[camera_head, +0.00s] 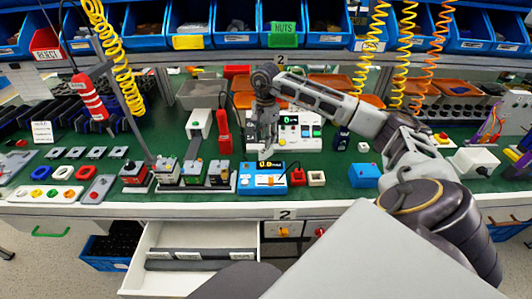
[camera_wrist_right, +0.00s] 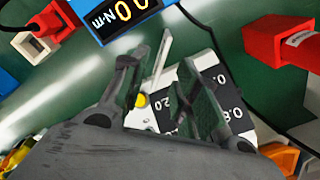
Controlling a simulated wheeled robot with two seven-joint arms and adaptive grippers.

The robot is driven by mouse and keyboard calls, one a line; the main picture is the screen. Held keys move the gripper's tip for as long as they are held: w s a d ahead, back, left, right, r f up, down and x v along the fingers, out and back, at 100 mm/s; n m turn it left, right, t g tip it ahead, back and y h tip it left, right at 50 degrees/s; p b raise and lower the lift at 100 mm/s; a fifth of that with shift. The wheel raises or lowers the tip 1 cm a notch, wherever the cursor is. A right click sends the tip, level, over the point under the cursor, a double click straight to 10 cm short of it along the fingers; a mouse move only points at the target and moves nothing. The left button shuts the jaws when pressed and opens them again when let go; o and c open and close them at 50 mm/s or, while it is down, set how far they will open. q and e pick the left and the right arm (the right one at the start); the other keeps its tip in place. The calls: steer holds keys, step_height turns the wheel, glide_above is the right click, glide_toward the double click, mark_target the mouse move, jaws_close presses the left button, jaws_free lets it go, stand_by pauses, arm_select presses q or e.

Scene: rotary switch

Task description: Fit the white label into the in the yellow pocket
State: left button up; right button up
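My right gripper (camera_head: 263,142) points down over the bench, in front of a white instrument (camera_head: 305,132). In the right wrist view its two fingers (camera_wrist_right: 163,78) are apart. A thin pale strip (camera_wrist_right: 153,62) shows between them; I cannot tell whether it is a label or part of something behind. A yellow pocket (camera_head: 188,42) is on the front of a blue bin at the upper left, well away from the gripper. I cannot pick out the white label with certainty. My left gripper is not in view.
Blue bins (camera_head: 235,20) line the back shelf. Coiled hoses (camera_head: 362,60) hang in front at the right, and a yellow one (camera_head: 115,55) at the left. A blue meter (camera_head: 262,180) and several switches stand near the bench's front edge. An open white drawer (camera_head: 190,275) juts out below.

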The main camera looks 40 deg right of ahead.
mark_target(266, 152)
steer(key=shift+d+f, duration=0.15)
steer(key=shift+f, duration=2.35)
jaws_close()
